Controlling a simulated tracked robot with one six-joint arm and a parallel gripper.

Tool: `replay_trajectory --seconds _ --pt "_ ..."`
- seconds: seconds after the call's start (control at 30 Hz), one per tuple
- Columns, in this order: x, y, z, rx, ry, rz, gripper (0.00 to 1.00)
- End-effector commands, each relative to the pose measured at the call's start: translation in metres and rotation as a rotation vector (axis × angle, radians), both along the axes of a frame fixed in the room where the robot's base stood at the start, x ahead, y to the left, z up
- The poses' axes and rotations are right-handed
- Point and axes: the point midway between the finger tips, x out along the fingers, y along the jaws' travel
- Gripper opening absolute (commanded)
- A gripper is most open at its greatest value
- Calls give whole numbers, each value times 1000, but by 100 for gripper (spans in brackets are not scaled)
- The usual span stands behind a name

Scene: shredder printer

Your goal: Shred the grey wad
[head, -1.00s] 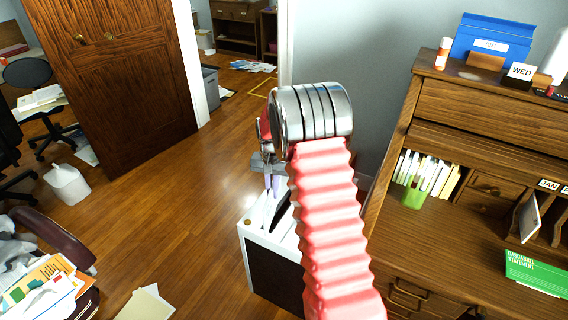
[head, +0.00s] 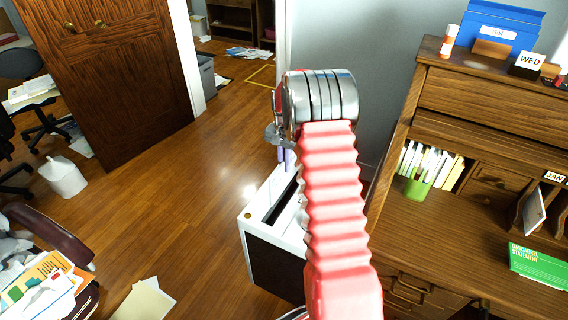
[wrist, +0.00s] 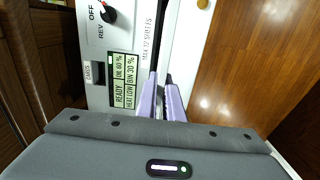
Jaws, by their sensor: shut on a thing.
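The shredder (head: 256,222) has a white top with a dark slot and a dark body; it stands left of the desk. In the wrist view its white top (wrist: 121,38) fills the upper middle, with the dark slot running up the picture beside the printed labels. My gripper (wrist: 163,84) has lilac fingers that are close together, over the line of the slot; it also shows in the head view (head: 286,158), above the shredder's far part. A small greyish bit, taken as the grey wad (wrist: 162,108), shows between the fingers, mostly hidden. I cannot tell its height above the slot.
A wooden desk (head: 445,225) stands close on the right. Open wooden floor (head: 185,190) lies left.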

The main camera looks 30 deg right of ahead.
Motion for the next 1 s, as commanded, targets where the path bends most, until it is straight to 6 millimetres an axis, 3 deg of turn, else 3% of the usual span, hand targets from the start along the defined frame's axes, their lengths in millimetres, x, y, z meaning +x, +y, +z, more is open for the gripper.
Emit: replay_trajectory --seconds 1.0 --pt "2 4 -65 0 1 8 0"
